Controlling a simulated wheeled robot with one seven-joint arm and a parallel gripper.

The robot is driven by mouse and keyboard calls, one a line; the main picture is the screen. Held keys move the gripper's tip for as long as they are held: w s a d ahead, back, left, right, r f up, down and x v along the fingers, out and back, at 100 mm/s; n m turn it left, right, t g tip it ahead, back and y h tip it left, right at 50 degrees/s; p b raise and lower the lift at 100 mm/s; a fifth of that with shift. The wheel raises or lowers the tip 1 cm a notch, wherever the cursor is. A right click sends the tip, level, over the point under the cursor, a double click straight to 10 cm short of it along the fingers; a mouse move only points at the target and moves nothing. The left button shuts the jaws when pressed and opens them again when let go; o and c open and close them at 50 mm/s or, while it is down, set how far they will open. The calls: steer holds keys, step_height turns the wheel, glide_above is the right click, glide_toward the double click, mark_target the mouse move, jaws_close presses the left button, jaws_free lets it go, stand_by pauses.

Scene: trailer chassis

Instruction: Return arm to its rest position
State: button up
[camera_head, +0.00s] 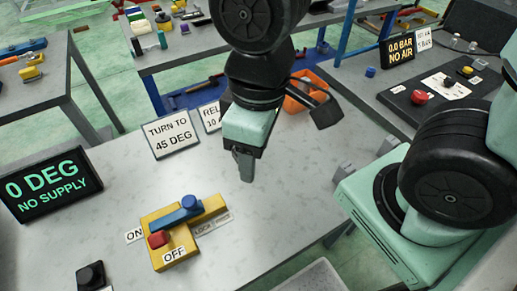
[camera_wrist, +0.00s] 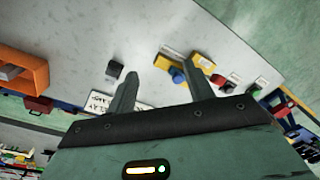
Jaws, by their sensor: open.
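My gripper (camera_head: 245,167) hangs from my arm above the grey table (camera_head: 110,215), pointing down. It is behind and to the right of a yellow block in the head view, apart from it. In the wrist view its two fingers (camera_wrist: 160,74) are spread with nothing held between them. The yellow block (camera_head: 156,225) carries a blue lever (camera_head: 180,216) with a round blue knob and a red button (camera_head: 158,239). Labels ON, OFF and LOCK lie around it. It also shows in the wrist view beyond the fingers (camera_wrist: 201,61).
A display (camera_head: 50,186) reads 0 DEG, NO SUPPLY. A sign (camera_head: 171,136) reads TURN TO 45 DEG; another is partly hidden. A black block (camera_head: 91,276) lies at the front. An orange bin (camera_head: 296,98) stands behind my gripper. A right-hand display (camera_head: 398,49) reads 0.0 BAR, NO AIR.

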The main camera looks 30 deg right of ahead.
steer(key=shift+s+r+m, duration=0.15)
steer(key=shift+s+m, duration=0.15)
steer(key=shift+s, duration=0.3)
step_height(320, 180, down, 3)
steer(key=b, duration=0.3)
stand_by(0.5)
